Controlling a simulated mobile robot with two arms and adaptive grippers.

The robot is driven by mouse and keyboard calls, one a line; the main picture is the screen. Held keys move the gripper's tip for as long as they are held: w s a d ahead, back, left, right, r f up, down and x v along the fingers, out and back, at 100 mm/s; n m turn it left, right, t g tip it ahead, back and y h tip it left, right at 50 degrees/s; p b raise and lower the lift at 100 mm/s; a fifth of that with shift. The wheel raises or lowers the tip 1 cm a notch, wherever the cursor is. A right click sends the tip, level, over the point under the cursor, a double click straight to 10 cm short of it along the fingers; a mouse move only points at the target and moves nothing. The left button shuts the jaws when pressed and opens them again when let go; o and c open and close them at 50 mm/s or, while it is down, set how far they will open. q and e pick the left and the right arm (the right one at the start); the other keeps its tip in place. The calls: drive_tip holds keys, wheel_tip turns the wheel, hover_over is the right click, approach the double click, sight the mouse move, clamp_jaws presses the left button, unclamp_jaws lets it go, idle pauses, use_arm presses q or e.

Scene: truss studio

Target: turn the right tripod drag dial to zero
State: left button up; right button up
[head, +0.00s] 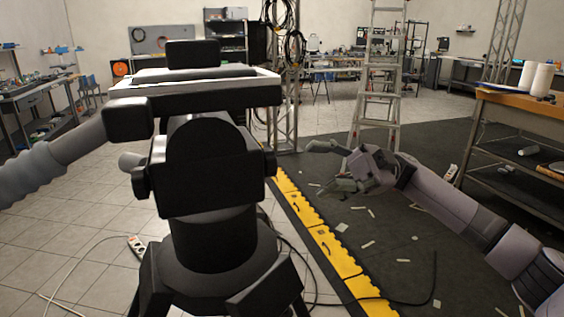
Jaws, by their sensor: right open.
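A black tripod head (205,155) stands upright close in front of me, left of centre in the head view. A small dark round knob (270,163) shows on its right side, perhaps the right drag dial. Its markings and setting cannot be read. My right gripper (328,166) is to the right of the head, apart from the knob. Its fingers are open, point left and hold nothing. My left gripper is not in view. A grey ribbed bar (50,168) runs from the left edge to the head, seemingly its pan handle.
Yellow edging (318,235) borders a dark mat (385,235) strewn with small pale strips. A ladder (378,75) and a truss stand behind. A wooden-topped bench (525,112) stands at the right. Cables and power strips lie on the floor. Open space separates my right gripper and the tripod.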

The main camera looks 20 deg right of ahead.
drive_tip(key=x, duration=0.9)
drive_tip(key=shift+a, duration=0.2)
drive_tip(key=shift+c, duration=0.2)
drive_tip(key=c, duration=1.1)
